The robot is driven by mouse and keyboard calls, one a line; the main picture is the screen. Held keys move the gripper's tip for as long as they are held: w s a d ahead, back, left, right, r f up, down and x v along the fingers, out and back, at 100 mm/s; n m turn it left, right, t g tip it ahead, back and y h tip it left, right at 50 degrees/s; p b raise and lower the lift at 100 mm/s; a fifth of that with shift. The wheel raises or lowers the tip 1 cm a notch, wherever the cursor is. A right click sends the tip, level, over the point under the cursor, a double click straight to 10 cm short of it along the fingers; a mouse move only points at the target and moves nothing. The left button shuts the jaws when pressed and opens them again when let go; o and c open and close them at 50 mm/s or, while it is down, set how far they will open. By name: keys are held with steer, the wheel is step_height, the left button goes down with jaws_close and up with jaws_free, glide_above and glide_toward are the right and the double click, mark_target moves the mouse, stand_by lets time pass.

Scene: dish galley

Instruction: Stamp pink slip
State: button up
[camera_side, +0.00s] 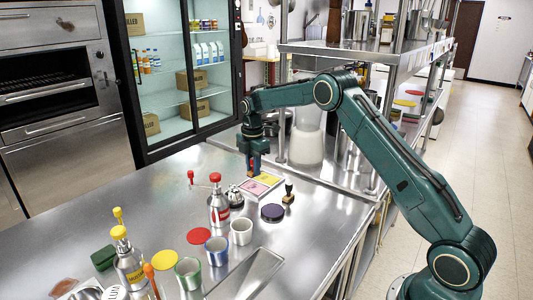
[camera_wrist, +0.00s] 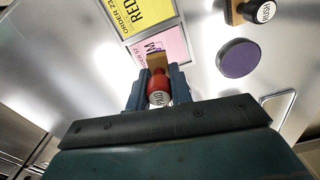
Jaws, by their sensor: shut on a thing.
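My gripper (camera_side: 253,168) is low over the counter, shut on a red-handled stamp (camera_wrist: 158,85) with a wooden base. The stamp also shows in the side view (camera_side: 251,163). Its base overlaps the pink slip (camera_wrist: 176,45) in the wrist view; I cannot tell whether it touches the paper. Part of the pink slip is hidden behind the stamp. A round purple ink pad (camera_wrist: 239,58) lies apart from the slips, also seen in the side view (camera_side: 272,212).
A second, dark-handled stamp (camera_side: 289,193) marked RUSH stands near the ink pad. Red-topped bottle (camera_side: 218,205), yellow-topped bottle (camera_side: 128,265), cups (camera_side: 241,232) and a metal tray (camera_side: 246,276) stand nearer. A shelf rack is behind.

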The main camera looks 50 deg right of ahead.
steer(key=shift+r, duration=1.05)
